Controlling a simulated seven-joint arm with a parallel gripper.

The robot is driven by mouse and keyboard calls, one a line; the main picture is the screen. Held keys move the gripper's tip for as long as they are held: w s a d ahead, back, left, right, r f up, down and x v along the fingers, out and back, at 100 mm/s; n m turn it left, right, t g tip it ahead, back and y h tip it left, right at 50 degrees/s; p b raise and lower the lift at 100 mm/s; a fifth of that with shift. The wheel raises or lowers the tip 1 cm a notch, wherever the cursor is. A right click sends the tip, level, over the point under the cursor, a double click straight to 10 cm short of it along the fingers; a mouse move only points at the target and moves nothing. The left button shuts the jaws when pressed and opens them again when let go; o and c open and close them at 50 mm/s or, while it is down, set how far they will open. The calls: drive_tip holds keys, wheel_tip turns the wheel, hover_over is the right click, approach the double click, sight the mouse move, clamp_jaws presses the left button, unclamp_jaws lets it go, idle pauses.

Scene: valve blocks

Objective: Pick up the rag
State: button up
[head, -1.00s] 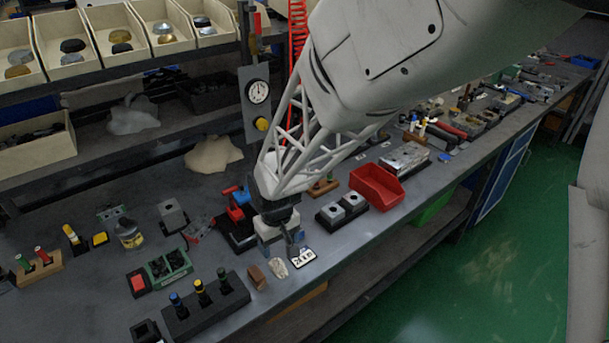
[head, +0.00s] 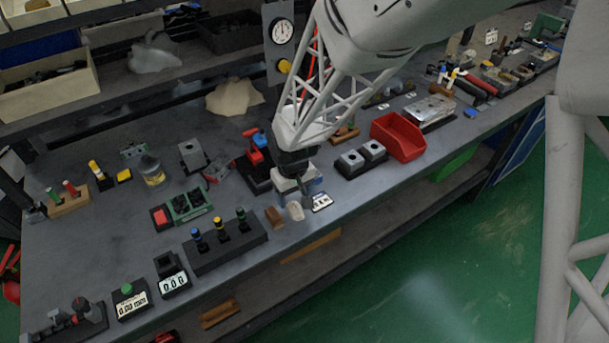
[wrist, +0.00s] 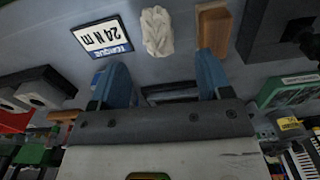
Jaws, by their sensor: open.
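The rag is a small crumpled off-white cloth (head: 296,211) lying on the grey bench near its front edge. It also shows in the wrist view (wrist: 157,32), top middle, between a brown wooden block and a white "24 N m" torque card. My gripper (head: 305,197) is low over the bench, just behind the rag and card. In the wrist view its two blue fingers (wrist: 164,76) are spread apart with nothing between them. The rag lies beyond the fingertips, roughly in line with the gap, and looks untouched. The gap in height is hard to judge.
The wooden block (head: 274,217) and torque card (head: 321,201) flank the rag closely. A black holder with several coloured-top pegs (head: 225,246) stands to the left. A red bin (head: 398,137) is to the right. A larger beige cloth (head: 235,98) lies farther back.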

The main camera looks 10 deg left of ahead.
sight(295, 203)
drive_tip(key=shift+w+f, duration=0.2)
drive_tip(key=shift+f, duration=2.4)
drive_tip(key=c, duration=1)
